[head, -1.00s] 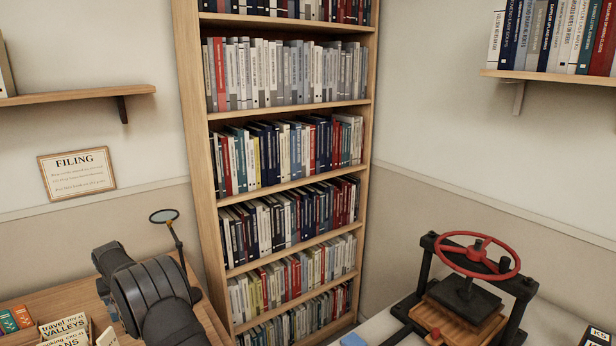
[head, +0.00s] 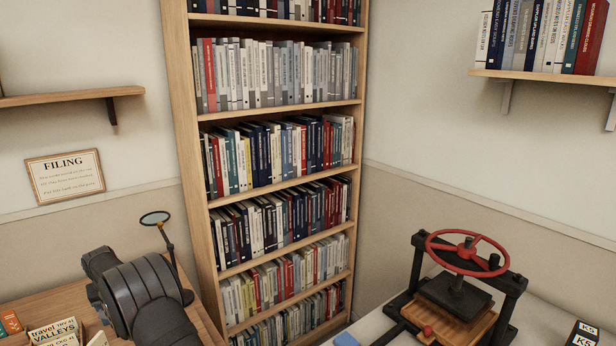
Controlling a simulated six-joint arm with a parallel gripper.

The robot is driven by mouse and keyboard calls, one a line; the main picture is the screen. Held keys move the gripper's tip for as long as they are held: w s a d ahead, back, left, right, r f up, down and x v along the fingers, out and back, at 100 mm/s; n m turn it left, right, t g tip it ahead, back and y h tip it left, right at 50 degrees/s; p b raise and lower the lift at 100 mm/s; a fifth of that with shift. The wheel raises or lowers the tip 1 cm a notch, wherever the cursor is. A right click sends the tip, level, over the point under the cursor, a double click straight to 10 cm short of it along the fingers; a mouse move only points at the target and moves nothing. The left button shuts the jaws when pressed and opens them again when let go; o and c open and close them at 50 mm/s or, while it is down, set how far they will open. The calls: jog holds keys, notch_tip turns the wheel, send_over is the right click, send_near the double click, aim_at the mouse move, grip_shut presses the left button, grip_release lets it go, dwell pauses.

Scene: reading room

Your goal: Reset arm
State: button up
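Part of my dark grey arm (head: 140,295) shows at the lower left of the head view, in front of a wooden desk (head: 60,297). My gripper is not in view, so I cannot see its fingers or whether it holds anything.
The desk bears a magnifier on a stand (head: 157,220) and file cards (head: 55,331) near my arm. A tall bookcase (head: 205,240) stands in the middle. At right, a black press with a red wheel (head: 467,252) stands on a pale table (head: 540,320), near dark K5 blocks (head: 583,335).

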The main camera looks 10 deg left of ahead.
jog(key=v, duration=0.9)
jog(key=x, duration=1.3)
notch_tip(320, 180, up, 4)
jog(key=shift+s+d+r, duration=0.15)
jog(key=shift+r, duration=0.1)
jog(key=w+d+r, duration=0.5)
jog(key=d+r, duration=0.3)
jog(key=d, duration=0.3)
notch_tip(320, 180, up, 25)
jog(key=w+d, duration=0.4)
jog(key=d, duration=0.1)
jog(key=shift+d+m, duration=0.2)
jog(key=shift+m, duration=0.2)
jog(key=shift+w, duration=0.1)
